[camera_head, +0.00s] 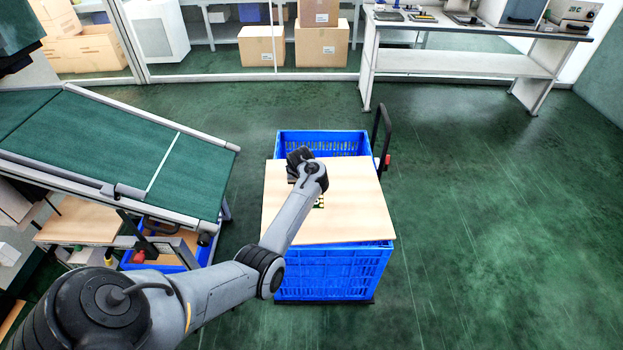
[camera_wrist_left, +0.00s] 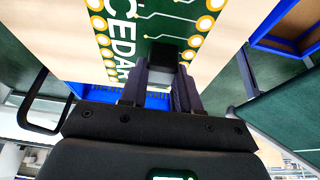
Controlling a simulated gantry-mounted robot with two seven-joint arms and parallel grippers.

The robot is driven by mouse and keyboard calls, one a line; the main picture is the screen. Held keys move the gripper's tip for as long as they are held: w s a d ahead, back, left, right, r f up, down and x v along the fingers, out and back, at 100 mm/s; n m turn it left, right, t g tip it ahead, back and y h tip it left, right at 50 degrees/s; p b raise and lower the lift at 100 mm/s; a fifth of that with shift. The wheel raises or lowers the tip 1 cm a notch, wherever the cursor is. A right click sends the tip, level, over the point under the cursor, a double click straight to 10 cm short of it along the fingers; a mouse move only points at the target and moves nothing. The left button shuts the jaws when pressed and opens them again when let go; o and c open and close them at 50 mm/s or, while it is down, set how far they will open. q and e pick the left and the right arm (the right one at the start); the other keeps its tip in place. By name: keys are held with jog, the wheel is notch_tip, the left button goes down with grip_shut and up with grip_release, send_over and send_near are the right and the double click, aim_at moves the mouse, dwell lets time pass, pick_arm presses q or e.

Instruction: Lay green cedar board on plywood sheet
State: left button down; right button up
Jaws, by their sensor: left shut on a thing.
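The green cedar board (camera_wrist_left: 150,22), with gold-ringed holes along its sides and white CEDAR lettering, is in the left wrist view. My left gripper (camera_wrist_left: 165,75) is shut on a dark block on the board's face. In the head view only a small corner of the board (camera_head: 319,203) shows beside my arm; the rest is hidden. The pale plywood sheet (camera_head: 352,210) lies across a blue crate, and it also shows behind the board in the left wrist view (camera_wrist_left: 60,35). The board is over the sheet; I cannot tell whether they touch. My right gripper is not in view.
The blue crate (camera_head: 330,272) stands on a cart with a dark handle (camera_head: 383,130). A sloping green conveyor (camera_head: 100,150) is at the left, with another blue crate (camera_head: 165,260) beneath it. A workbench (camera_head: 460,60) stands at the back right. The floor at right is clear.

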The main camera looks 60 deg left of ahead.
pick_arm(q)
jog(key=shift+s+a+f+b, duration=0.2)
jog(key=shift+s+f, duration=0.2)
jog(key=shift+f, duration=0.1)
jog(key=shift+s+a+f+b, duration=0.15)
jog(key=shift+s+a+f, duration=0.05)
jog(key=shift+s+f, duration=0.25)
jog(key=shift+w+d, duration=0.35)
jog(key=shift+w, duration=0.2)
jog(key=shift+s+a, duration=0.2)
jog(key=shift+s, duration=0.05)
jog(key=shift+w+d+r+p, duration=0.1)
jog(key=shift+p, duration=0.5)
notch_tip(320, 180, down, 4)
jog(key=b, duration=0.2)
jog(key=shift+r+b, duration=0.15)
jog(key=shift+b, duration=0.15)
jog(key=shift+f+b, duration=0.7)
jog(key=shift+f, duration=0.6)
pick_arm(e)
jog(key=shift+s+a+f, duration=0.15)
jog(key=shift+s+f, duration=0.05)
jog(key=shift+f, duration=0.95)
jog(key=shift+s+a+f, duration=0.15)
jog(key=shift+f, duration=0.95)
